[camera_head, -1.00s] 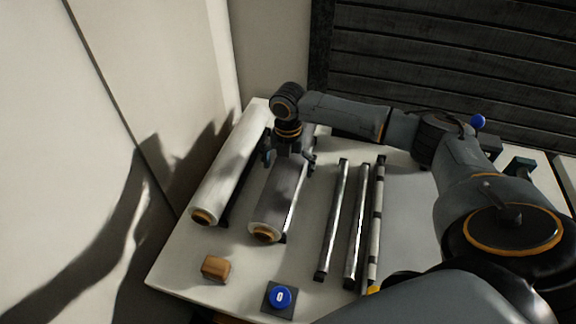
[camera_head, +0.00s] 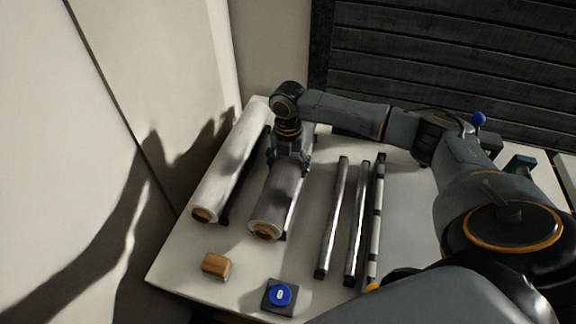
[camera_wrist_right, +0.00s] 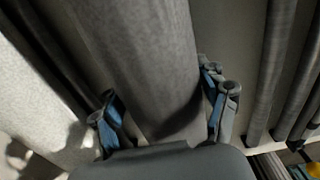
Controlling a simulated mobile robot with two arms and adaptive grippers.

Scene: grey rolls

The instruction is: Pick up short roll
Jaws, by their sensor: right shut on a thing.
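The short grey roll (camera_head: 273,206) lies on the table in the head view, its brown core end facing the near side. My right gripper (camera_head: 288,159) reaches down over its far part and is shut on it, one finger on each side. In the right wrist view the roll (camera_wrist_right: 150,60) runs between the two blue-padded fingers (camera_wrist_right: 165,112). The far end of the roll is hidden under my gripper and wrist. I cannot tell whether the roll touches the table. My left gripper is not in view.
A longer pale roll (camera_head: 228,172) lies close on the left, near the wall. Several thin dark-and-silver bars (camera_head: 335,220) lie to the right. A small brown block (camera_head: 216,265) and a blue button on a dark base (camera_head: 280,296) sit at the table's near edge.

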